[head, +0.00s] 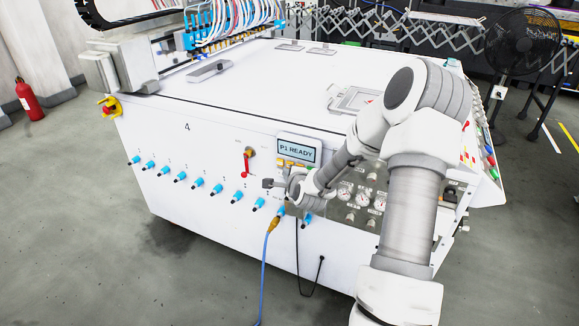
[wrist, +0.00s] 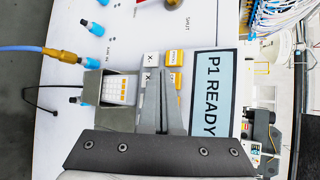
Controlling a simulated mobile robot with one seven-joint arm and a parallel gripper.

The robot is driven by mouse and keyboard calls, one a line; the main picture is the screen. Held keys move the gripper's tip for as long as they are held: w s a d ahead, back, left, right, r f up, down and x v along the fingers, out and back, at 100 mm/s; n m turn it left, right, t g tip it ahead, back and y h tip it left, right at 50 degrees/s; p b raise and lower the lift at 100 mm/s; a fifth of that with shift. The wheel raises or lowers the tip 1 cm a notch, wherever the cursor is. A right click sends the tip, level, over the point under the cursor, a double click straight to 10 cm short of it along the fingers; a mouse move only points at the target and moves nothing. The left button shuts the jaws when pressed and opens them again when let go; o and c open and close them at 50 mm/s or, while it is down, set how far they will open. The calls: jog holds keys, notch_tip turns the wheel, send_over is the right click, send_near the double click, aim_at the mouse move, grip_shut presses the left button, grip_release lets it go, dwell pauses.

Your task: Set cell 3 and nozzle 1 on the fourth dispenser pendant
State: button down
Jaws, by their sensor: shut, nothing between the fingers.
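The fourth dispenser's white housing (head: 190,145) bears a "4" on its front. Its pendant display (head: 297,150) reads "P1 READY"; the wrist view shows the same text sideways on the display (wrist: 212,92). White keys (wrist: 150,59) and orange keys (wrist: 175,57) sit beside the display in the wrist view, some marked with an X. My gripper (head: 270,183) is shut and empty, in front of the panel just below and left of the pendant. In the wrist view, its closed fingers (wrist: 162,90) point at the keys and cover part of them. Whether they touch a key cannot be told.
A red-handled valve (head: 245,166) sits left of the pendant. Blue fittings (head: 197,182) line the front; a blue hose (head: 266,262) with a brass connector joins one. Gauges (head: 362,199) are to the right. A grey box with a small keypad (wrist: 120,90) is left of my fingers.

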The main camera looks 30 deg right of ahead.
jog(key=shift+w+d, duration=0.1)
dwell(0.7)
jog(key=shift+w+d, duration=0.15)
jog(key=shift+d, duration=0.05)
jog(key=shift+w+d, duration=0.35)
jog(key=shift+d, duration=0.15)
dwell(0.9)
jog(key=shift+s+a, duration=0.1)
jog(key=shift+a, duration=0.05)
dwell(0.3)
jog(key=shift+s+a+b, duration=0.3)
jog(key=shift+s+a, duration=0.2)
jog(key=shift+a, duration=0.15)
jog(key=shift+s+a, duration=0.8)
jog(key=shift+a, duration=0.2)
jog(key=shift+s+a, duration=0.75)
jog(key=shift+a, duration=0.25)
jog(key=shift+f, duration=0.1)
dwell(0.9)
